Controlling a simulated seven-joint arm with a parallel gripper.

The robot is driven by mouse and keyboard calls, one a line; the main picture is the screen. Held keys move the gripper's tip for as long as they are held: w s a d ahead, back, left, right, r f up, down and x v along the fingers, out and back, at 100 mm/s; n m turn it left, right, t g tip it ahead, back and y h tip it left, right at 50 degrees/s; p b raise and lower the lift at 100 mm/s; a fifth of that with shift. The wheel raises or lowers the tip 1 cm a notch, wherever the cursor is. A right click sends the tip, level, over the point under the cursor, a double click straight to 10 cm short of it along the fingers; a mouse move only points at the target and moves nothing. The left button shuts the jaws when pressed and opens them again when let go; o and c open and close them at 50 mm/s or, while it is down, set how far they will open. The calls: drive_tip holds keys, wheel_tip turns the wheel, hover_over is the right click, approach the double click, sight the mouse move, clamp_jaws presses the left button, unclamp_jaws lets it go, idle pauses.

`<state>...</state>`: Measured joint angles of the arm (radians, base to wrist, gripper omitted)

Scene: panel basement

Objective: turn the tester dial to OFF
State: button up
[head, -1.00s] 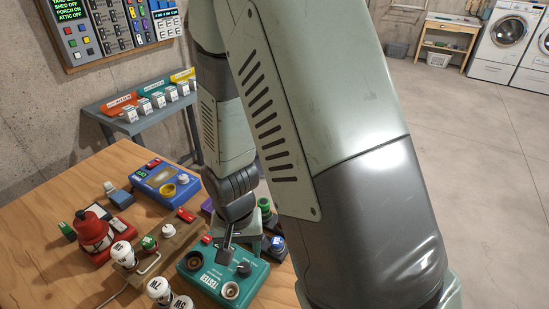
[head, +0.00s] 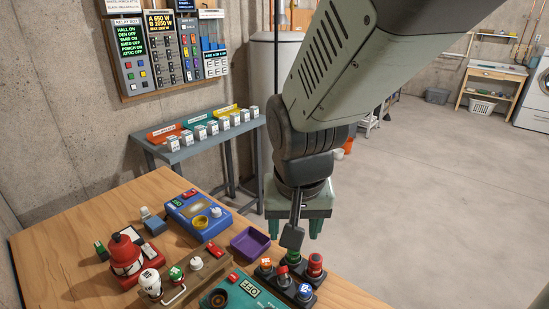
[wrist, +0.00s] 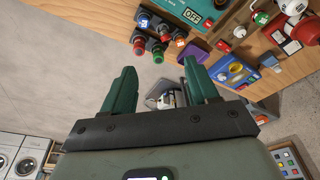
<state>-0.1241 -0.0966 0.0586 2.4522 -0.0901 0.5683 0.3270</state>
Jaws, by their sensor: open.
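The tester is a teal box (head: 232,292) cut off by the bottom edge of the head view. It has a dark round socket and a small display (head: 248,289) reading OFF. In the wrist view, part of the teal box (wrist: 170,7) shows at the top with the OFF display (wrist: 192,15); the dial cannot be made out there. My gripper (head: 295,231) is raised past the table's far-right edge, apart from the tester. In the wrist view my gripper (wrist: 158,68) has its teal fingers apart and nothing between them.
A dark block with coloured buttons (head: 286,271) and a purple tray (head: 252,242) stand near the tester. A blue meter (head: 198,214) and a red device (head: 126,254) are further left. A grey shelf (head: 200,145) stands by the wall.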

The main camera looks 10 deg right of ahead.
drive_tip(key=s+d+r+t, duration=0.1)
drive_tip(key=s+d+r, duration=0.1)
drive_tip(key=r, duration=0.4)
drive_tip(key=shift+s, duration=0.55)
drive_tip(key=shift+r, duration=0.2)
drive_tip(key=s+d+r+n+t, duration=0.1)
drive_tip(key=s+d+r+t, duration=0.1)
drive_tip(key=s+r, duration=0.4)
drive_tip(key=shift+s+r, duration=0.2)
drive_tip(key=shift+s, duration=0.1)
